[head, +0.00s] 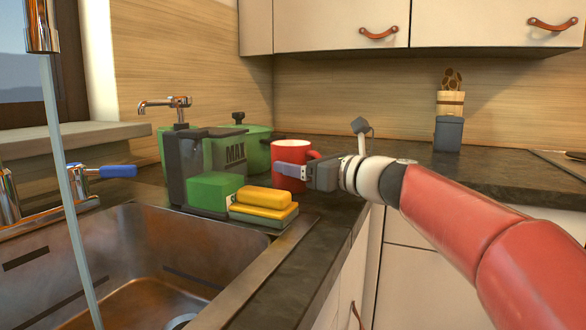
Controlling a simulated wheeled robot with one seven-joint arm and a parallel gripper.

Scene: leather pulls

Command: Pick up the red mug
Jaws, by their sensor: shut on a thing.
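The red mug (290,152) stands upright at the counter corner, behind the yellow sponges and in front of the green pot. My gripper (291,171) reaches in from the right, with my red arm behind it. It is shut on the red mug, and a grey finger lies across the mug's near side. The mug's handle shows on its right side.
A green and grey container marked MAX (210,190) and stacked yellow sponges (262,205) stand close left of the mug. A green pot (257,140) is just behind. The sink (130,240) with running water (70,190) lies at left. A utensil holder (448,134) stands far right.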

